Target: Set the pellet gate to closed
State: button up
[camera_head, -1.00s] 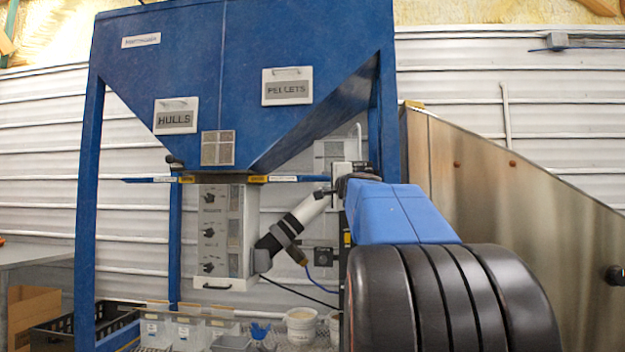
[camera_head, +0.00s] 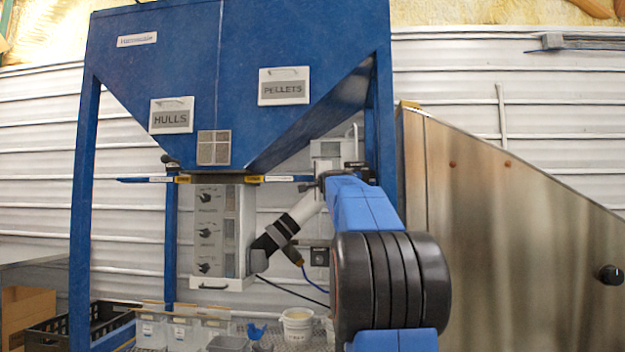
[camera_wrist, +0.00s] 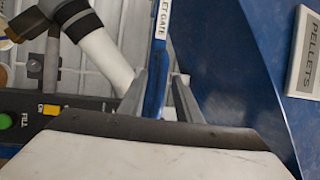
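The pellet gate is a blue bar with a white label (camera_head: 282,178), sticking out to the right from a yellow block under the hopper. In the wrist view the bar (camera_wrist: 157,60) shows close up, its label partly reading "LET GATE". My gripper (camera_wrist: 160,85) is open, with one grey finger on each side of the bar and a visible gap at the right finger. In the head view my gripper (camera_head: 322,180) is at the bar's right end, partly hidden by my wrist.
The blue hopper (camera_head: 220,70) stands above, with a PELLETS sign (camera_head: 285,87) and a HULLS sign (camera_head: 171,115). A second blue bar (camera_head: 145,180) points left. A control box (camera_head: 222,235) hangs below. A white sampling tube (camera_head: 300,212) lies close under my gripper. A metal panel (camera_head: 500,240) stands right.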

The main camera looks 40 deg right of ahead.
aim_at(290, 176)
jog(key=shift+w, duration=0.1)
grip_shut()
jog(key=w+a, duration=0.4)
jog(key=w, duration=0.1)
jog(key=shift+w+a, duration=0.25)
jog(key=shift+a, duration=0.1)
grip_release()
jog(key=shift+w+a, duration=0.1)
